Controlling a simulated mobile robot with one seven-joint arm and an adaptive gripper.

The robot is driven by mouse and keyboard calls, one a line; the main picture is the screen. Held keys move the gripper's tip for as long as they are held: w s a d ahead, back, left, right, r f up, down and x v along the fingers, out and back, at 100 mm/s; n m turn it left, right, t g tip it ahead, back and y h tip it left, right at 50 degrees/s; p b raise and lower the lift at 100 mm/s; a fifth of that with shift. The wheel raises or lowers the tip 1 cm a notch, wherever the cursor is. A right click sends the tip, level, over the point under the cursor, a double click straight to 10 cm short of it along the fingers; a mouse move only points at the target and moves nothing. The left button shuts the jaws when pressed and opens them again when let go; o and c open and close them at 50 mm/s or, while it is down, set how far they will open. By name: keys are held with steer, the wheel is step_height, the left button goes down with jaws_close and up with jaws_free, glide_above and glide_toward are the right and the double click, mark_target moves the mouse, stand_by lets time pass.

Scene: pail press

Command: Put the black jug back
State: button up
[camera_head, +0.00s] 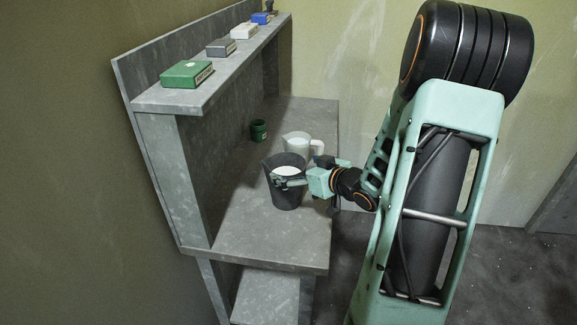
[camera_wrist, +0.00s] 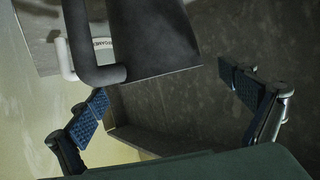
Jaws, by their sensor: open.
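The black jug (camera_head: 284,199) stands upright on the grey counter (camera_head: 235,243), near its right edge in the head view. Something pale shows inside its rim. My gripper (camera_head: 306,172) is at the jug's right side, with one finger in front of the jug's upper part. In the wrist view the black jug (camera_wrist: 150,40) is at the top, with its handle to the left. My gripper's two blue-padded fingers (camera_wrist: 168,98) are spread wide and hold nothing. The handle is near the left finger; whether they touch cannot be told.
A white jug (camera_head: 297,145) stands just behind the black jug; it also shows in the wrist view (camera_wrist: 65,62). A green cup (camera_head: 259,130) stands further left. Green (camera_head: 187,74), grey (camera_head: 221,47) and white (camera_head: 244,31) boxes line the raised shelf. The counter's front is clear.

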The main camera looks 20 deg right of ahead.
steer(key=v, duration=0.7)
steer(key=shift+s+r, duration=0.15)
steer(key=shift+s, duration=0.15)
